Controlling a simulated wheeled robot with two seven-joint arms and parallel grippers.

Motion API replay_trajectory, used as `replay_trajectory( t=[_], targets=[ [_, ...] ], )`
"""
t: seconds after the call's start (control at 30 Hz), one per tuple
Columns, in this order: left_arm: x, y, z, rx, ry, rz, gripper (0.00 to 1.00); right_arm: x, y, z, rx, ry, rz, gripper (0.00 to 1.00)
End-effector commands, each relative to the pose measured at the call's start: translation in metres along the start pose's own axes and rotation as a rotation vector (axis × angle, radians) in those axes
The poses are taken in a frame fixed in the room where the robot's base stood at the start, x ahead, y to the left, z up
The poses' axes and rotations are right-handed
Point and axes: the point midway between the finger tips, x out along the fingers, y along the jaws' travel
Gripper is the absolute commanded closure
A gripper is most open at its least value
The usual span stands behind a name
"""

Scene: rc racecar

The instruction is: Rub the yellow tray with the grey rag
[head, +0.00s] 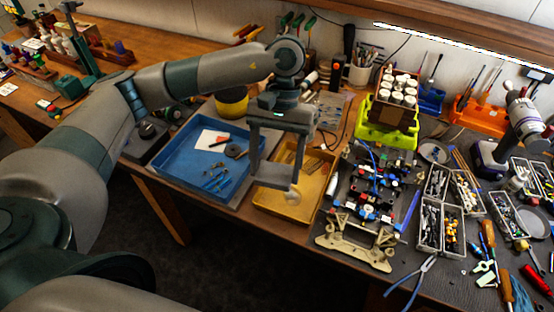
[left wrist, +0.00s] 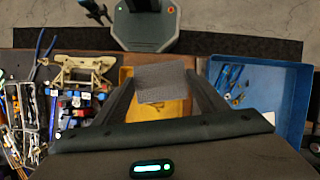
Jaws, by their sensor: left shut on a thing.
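The yellow tray (head: 318,207) is on the wooden bench, between the blue tray and the car chassis. My left gripper (head: 274,185) points down over the yellow tray, with its fingers wide apart. In the left wrist view the grey rag (left wrist: 161,82) spans between the fingertips, and the gripper is shut on it. The rag covers part of the yellow tray (left wrist: 172,108) there. In the head view the rag is hard to make out, and I cannot tell whether it touches the tray floor. My right gripper is not in view.
The blue tray (head: 180,158) on the left holds small tools and a white card. The car chassis (head: 372,190) lies close on the right. A lime-green stand (head: 387,135) with bottles is behind it. Parts boxes and screwdrivers crowd the right side.

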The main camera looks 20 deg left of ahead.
Motion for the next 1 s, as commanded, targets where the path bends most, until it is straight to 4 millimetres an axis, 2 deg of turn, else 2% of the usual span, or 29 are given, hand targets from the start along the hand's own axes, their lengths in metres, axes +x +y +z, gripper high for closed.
replay_trajectory(
  t=[0.3,0.6,0.8,1.0],
  targets=[
    [0.016,0.009,-0.021,-0.573,-0.005,0.239,0.52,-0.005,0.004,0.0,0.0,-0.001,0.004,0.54],
    [0.021,0.0,-0.046,-1.121,-0.002,0.465,0.52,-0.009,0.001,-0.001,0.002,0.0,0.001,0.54],
    [0.02,-0.006,-0.055,-1.296,-0.001,0.537,0.52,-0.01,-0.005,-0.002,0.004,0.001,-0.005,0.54],
    [0.02,-0.008,-0.057,-1.33,0.001,0.551,0.52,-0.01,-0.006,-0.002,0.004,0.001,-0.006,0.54]
  ],
)
